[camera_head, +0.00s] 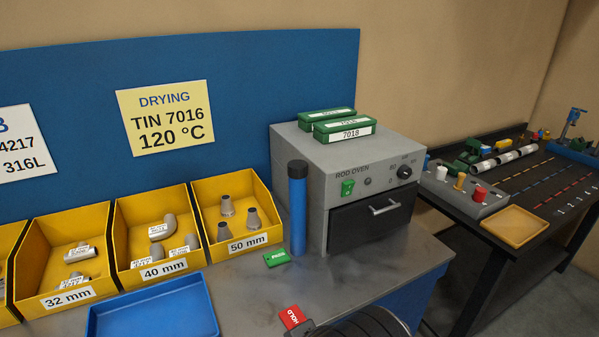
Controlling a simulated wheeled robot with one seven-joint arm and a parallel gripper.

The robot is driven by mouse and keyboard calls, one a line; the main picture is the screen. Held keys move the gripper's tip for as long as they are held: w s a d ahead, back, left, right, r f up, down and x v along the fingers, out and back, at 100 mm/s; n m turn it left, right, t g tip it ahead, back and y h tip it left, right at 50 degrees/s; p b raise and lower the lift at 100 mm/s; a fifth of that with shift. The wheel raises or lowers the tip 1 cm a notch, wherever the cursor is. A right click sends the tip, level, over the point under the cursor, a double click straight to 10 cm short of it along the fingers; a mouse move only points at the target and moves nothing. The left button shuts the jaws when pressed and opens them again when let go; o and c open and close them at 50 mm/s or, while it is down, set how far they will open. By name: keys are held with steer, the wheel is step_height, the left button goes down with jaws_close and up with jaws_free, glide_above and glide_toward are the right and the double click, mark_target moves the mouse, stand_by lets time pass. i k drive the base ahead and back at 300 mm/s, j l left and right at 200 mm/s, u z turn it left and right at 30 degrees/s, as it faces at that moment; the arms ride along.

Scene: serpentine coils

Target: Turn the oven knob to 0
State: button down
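The rod oven (320,195) is a grey box on the bench with "ROD OVEN" on its front. Its black knob (404,172) is at the upper right of the front panel, with a printed scale around it. The marks are too small to tell exactly where the knob points. A green switch (347,188) and a small round lamp (367,182) are to the left of the knob. A dark drawer front with a silver handle (384,207) is below. My gripper is not in view.
Two green boxes (344,131), one marked 7018, lie on the oven. A blue tube with a black cap (298,215) stands close to its left front. Yellow bins (237,215) and a blue tray (150,312) are left. A dark table (540,185) stands right.

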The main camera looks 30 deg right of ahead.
mark_target(404, 171)
steer(key=z, duration=1.7)
steer(key=i+l+u, duration=0.2)
steer(key=u, duration=0.2)
steer(key=i+l+u, duration=0.15)
steer(key=u, duration=0.3)
steer(key=i+l+u, duration=0.1)
steer(key=l+u, duration=0.3)
